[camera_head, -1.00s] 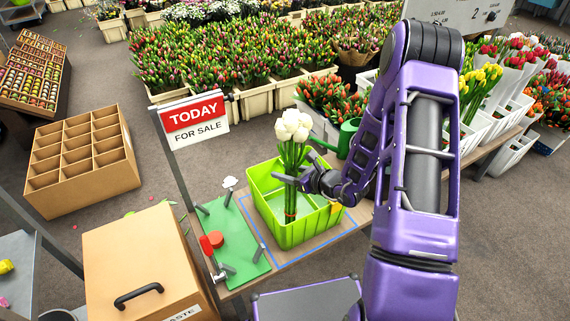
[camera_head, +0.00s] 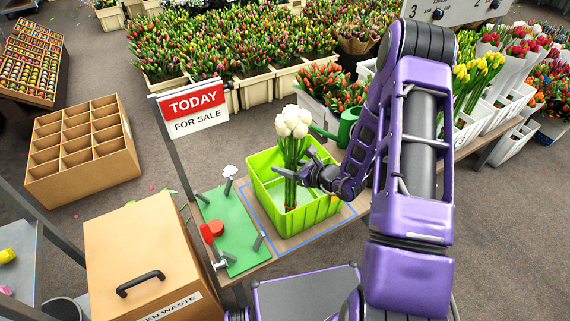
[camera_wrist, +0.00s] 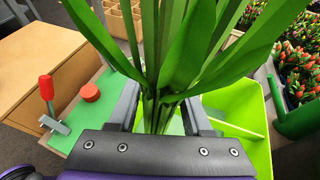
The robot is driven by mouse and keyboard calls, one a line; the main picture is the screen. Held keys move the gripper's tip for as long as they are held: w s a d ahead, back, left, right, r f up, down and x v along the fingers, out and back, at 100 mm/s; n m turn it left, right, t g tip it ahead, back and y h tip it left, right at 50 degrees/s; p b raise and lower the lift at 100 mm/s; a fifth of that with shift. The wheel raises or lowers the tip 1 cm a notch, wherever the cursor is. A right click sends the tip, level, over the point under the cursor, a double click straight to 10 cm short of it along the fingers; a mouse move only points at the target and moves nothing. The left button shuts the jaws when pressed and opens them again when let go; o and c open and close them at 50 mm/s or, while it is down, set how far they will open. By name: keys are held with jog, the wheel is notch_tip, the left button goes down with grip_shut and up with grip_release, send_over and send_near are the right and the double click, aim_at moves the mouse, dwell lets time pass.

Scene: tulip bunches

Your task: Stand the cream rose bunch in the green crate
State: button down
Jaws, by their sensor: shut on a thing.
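The cream rose bunch (camera_head: 292,124) is upright, with cream heads on top and green stems below. My gripper (camera_head: 303,171) is shut on its stems, at about the height of the crate's rim. In the wrist view the stems and leaves (camera_wrist: 165,60) stand between the two fingers (camera_wrist: 158,112). The green crate (camera_head: 316,213) stands on the table inside a blue outline. The lower stems are inside the crate, behind its near wall; whether they touch its floor I cannot tell. The crate also shows in the wrist view (camera_wrist: 257,140).
A green board (camera_head: 226,232) with a red knob (camera_head: 213,229) and metal clamps lies left of the crate. A sign (camera_head: 195,108) on a post stands behind it. A wooden waste box (camera_head: 140,250) is at the front left. A green watering can (camera_head: 347,127) stands behind the crate.

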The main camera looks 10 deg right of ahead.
jog(key=shift+f, duration=0.3)
grip_release()
dwell(0.6)
jog(key=p+v, duration=0.2)
jog(key=v, duration=1.5)
jog(key=shift+s, duration=0.2)
jog(key=shift+d, duration=0.1)
